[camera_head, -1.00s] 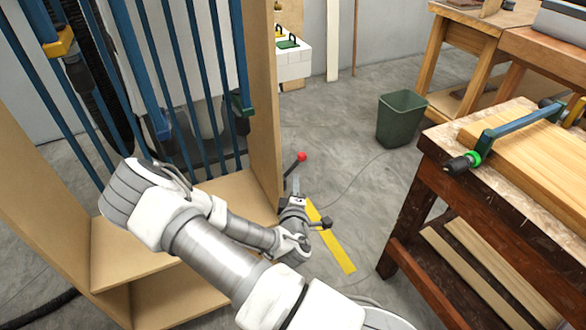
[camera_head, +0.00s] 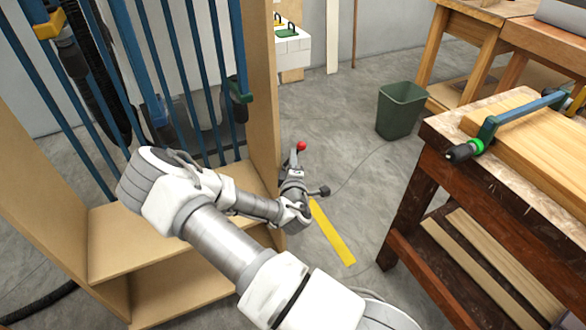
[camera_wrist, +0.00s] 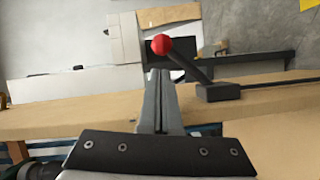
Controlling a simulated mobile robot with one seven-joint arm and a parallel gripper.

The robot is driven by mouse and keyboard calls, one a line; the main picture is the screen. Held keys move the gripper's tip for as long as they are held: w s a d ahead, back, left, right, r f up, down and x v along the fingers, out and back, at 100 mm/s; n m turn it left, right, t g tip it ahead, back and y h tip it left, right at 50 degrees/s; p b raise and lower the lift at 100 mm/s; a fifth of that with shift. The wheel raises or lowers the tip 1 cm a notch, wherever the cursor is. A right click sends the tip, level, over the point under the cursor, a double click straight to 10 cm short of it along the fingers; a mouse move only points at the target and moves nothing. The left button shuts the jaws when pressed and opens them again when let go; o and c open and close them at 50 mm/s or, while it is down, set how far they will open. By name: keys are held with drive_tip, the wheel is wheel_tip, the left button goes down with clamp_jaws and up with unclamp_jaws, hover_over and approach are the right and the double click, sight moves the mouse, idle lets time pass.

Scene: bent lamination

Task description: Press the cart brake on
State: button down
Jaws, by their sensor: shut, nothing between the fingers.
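The brake lever's red knob (camera_head: 301,145) shows beside the right side panel of the wooden cart (camera_head: 264,90). In the wrist view the red knob (camera_wrist: 161,44) sits on a dark arm that slants down right to a black bracket (camera_wrist: 219,92) at the cart panel's edge. My gripper (camera_head: 294,158) is shut and empty, with its fingers pointing up at the knob in the head view. In the wrist view my shut fingers (camera_wrist: 159,74) end just below the knob in the picture. I cannot tell whether they touch it. My gripper hides most of the lever in the head view.
Blue clamps (camera_head: 190,75) hang in the cart. A workbench (camera_head: 440,135) with a clamped wood stack stands at right. A green bin (camera_head: 401,108) stands farther back. A yellow floor strip (camera_head: 333,232) lies right of my gripper, with open floor around it.

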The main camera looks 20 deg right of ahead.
drive_tip(key=shift+x, duration=1.55)
drive_tip(key=shift+d, duration=0.1)
drive_tip(key=shift+d+m, duration=0.1)
drive_tip(key=shift+m, duration=0.4)
